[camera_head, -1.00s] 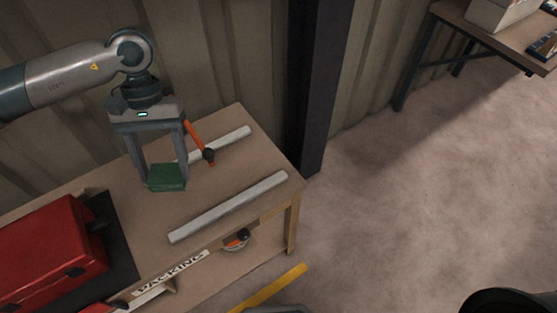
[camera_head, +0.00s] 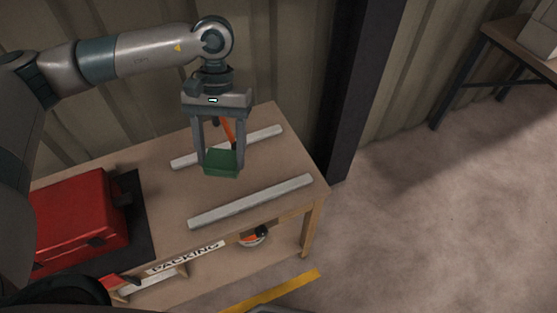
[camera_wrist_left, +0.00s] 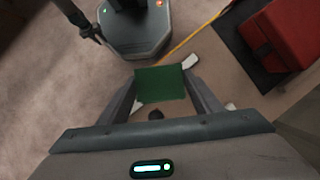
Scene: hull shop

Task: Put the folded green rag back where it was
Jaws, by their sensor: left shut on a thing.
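The folded green rag (camera_head: 222,163) is held between the fingertips of my left gripper (camera_head: 220,158), above the wooden workbench (camera_head: 165,212). It also shows in the left wrist view (camera_wrist_left: 160,84), between the two fingers. In the head view it appears between the two pale bars on the bench top; its exact height above the bench is hard to tell. An orange-handled hammer (camera_head: 228,130) lies partly hidden behind the gripper.
A red toolbox (camera_head: 82,222) stands on a dark mat (camera_head: 146,235) at the bench's left. A front pale bar (camera_head: 250,201) and a rear pale bar (camera_head: 265,137) lie on the bench. A dark post (camera_head: 355,90) stands beyond its right end.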

